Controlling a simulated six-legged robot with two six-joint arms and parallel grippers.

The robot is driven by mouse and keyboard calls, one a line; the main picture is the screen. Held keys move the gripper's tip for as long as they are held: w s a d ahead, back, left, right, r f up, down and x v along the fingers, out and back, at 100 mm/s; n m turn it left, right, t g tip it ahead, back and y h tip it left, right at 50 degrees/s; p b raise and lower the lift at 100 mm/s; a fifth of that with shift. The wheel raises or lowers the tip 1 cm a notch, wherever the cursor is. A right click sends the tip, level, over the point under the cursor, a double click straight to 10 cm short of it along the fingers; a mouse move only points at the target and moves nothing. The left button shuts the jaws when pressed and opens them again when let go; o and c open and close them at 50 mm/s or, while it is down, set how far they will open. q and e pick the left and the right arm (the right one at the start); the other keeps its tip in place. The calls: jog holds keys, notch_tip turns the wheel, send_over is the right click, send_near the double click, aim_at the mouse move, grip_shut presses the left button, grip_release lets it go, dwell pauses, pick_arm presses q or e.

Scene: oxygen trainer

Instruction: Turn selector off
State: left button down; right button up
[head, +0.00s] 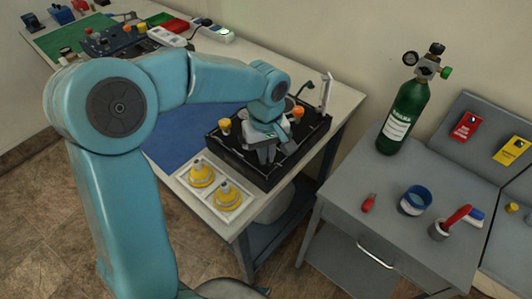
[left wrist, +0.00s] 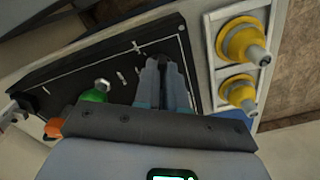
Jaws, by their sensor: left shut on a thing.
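The black trainer panel (head: 240,168) lies on the near end of the long bench. My left gripper (head: 267,153) reaches down onto its face. In the left wrist view, the panel (left wrist: 60,100) shows white scale marks, and my gripper's fingers (left wrist: 165,68) are close together over a small dark part between their tips. This part looks like the selector, but the fingers mostly hide it, so its setting cannot be read. A green knob (left wrist: 93,96) and an orange knob (left wrist: 53,127) sit beside the fingers. My right gripper is not in view.
Two yellow fittings (head: 202,173) stand in a white tray (head: 243,211) beside the panel. A blue mat (head: 180,135) lies behind. A grey cabinet (head: 340,190) at the right carries a green oxygen cylinder (head: 402,120), a blue cup (head: 415,200) and a red-handled tool (head: 457,216).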

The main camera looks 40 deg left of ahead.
pick_arm(q)
jog(key=shift+w+a+r, duration=0.15)
jog(key=c, duration=1.4)
grip_release()
jog(key=shift+c, duration=0.2)
jog(key=shift+o, duration=1.2)
jog(key=shift+a, duration=0.1)
jog(key=shift+r, duration=0.2)
notch_tip(320, 180, up, 16)
jog(key=p, duration=0.1)
jog(key=shift+f, duration=0.15)
